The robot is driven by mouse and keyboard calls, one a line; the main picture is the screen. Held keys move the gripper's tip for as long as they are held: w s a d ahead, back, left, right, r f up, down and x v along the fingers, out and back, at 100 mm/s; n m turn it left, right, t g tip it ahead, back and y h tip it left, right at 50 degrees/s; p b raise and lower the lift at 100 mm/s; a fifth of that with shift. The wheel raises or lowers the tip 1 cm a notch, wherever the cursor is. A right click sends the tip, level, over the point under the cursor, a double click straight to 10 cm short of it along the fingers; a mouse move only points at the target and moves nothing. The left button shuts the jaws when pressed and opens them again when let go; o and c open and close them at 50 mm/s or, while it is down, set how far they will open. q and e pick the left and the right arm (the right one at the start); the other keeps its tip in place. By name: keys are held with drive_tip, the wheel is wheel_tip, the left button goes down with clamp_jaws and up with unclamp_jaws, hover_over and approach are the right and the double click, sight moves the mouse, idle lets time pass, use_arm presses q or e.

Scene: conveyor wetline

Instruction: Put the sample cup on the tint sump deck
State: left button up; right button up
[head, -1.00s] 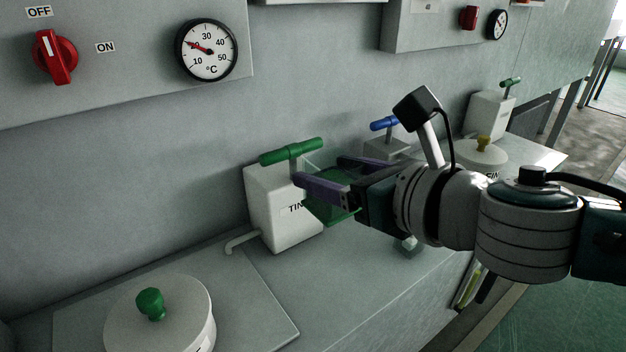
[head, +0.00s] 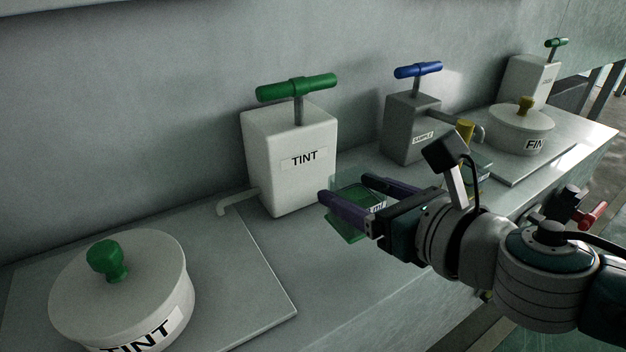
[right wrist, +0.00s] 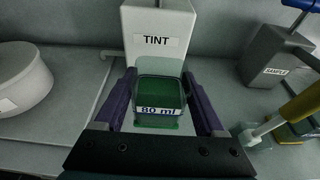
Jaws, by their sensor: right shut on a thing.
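The sample cup (head: 345,226) is a small clear square cup with green contents. In the right wrist view the cup (right wrist: 160,95) shows an "80 ml" label. My right gripper (head: 348,190) is shut on the cup, one purple finger on each side, and holds it in front of the white TINT pump box. The tint sump deck (head: 245,285) is the flat grey plate at lower left. The white TINT sump pot (head: 125,295) with a green knob stands on it. The cup is to the right of the deck, apart from it. My left gripper is not in view.
The TINT pump box (head: 290,170) has a green T-handle and a bent spout (head: 232,201). A grey SAMPLE box (head: 405,130) with a blue handle and the FIN pot (head: 520,130) stand further right. The deck's right part is clear.

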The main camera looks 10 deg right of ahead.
drive_tip(key=shift+w+f+b, duration=0.1)
drive_tip(key=shift+f+b, duration=2)
drive_tip(key=shift+f, duration=0.75)
drive_tip(key=o, duration=1.4)
drive_tip(key=shift+o, duration=0.2)
